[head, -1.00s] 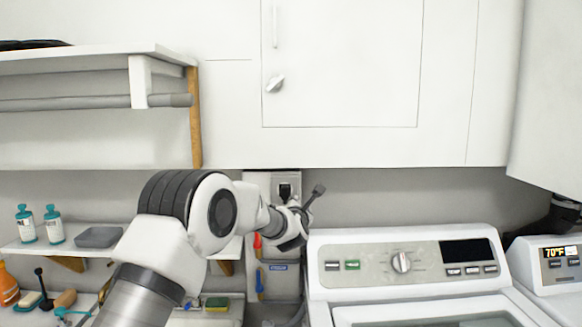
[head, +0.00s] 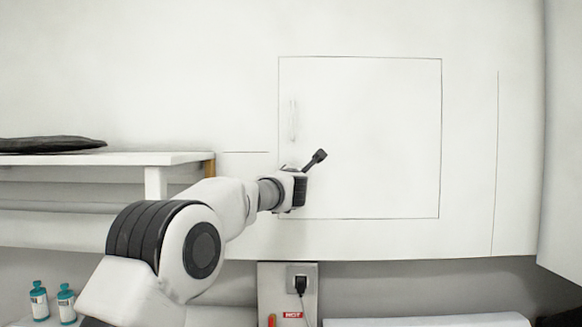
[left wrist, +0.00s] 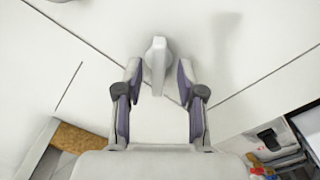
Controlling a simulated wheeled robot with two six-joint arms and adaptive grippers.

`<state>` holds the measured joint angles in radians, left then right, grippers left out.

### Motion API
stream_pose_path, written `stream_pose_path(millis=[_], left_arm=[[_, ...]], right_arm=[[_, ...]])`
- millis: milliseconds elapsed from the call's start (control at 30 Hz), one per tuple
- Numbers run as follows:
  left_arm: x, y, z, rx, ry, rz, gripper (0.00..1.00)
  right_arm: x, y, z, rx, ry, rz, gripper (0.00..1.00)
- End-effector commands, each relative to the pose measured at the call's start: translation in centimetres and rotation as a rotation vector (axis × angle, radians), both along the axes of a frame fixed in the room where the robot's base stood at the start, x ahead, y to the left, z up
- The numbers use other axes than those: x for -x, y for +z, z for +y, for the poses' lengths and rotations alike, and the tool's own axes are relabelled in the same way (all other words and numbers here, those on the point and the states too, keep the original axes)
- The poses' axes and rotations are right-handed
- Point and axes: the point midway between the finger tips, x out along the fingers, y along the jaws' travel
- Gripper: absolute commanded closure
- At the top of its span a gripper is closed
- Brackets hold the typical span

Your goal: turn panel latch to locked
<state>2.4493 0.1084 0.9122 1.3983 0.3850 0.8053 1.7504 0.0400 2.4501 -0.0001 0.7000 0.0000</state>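The white cabinet panel (head: 375,140) is flush in the wall unit and looks closed. Its latch, a small pale grey turn knob (left wrist: 157,58), shows in the left wrist view; in the head view it is hidden behind my left gripper (head: 298,188). The left gripper (left wrist: 160,88) is open, its two fingers on either side of the knob. The knob lies between the fingertips with a gap on each side, and I see no grip on it. My right gripper is in neither view.
A slim vertical handle (head: 293,118) sits on the panel above the gripper. A white shelf (head: 110,159) with a dark item (head: 50,144) on it is at left. An outlet with a plug (head: 301,281) and the top of a white machine (head: 430,320) are below.

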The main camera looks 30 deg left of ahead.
Motion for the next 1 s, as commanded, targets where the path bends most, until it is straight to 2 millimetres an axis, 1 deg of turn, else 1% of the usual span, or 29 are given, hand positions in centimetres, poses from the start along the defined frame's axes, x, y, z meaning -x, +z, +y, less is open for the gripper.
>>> stream_pose_path(millis=[33, 133, 300, 333, 367, 400, 433, 767, 1000], left_arm=[[-0.5, 0.35, 0.24, 0.0, 0.001, 0.001, 0.61], [-0.87, 0.05, 0.42, 0.0, 0.0, 0.0, 0.61], [-0.87, -0.12, 0.43, 0.0, 0.0, 0.0, 0.61], [-0.87, -0.12, 0.43, 0.0, 0.0, 0.0, 0.69], [-0.87, -0.12, 0.44, 0.0, 0.0, 0.0, 0.79], [-0.85, -0.11, 0.44, 0.0, 0.0, 0.0, 0.93], [-0.85, -0.11, 0.44, 0.0, 0.0, 0.0, 1.0], [-0.85, -0.07, 0.45, -0.009, 0.0, 0.004, 1.0], [-0.84, 0.09, 0.47, -0.079, 0.001, 0.039, 1.0]], right_arm=[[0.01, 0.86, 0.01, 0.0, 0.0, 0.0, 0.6], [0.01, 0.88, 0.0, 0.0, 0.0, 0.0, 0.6], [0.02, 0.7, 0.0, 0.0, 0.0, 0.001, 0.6], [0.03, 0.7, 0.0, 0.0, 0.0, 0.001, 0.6], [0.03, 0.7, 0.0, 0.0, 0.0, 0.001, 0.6], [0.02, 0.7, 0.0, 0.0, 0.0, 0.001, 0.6], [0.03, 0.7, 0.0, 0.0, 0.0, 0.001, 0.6], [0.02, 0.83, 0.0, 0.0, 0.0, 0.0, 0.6], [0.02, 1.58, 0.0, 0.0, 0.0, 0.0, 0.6]])
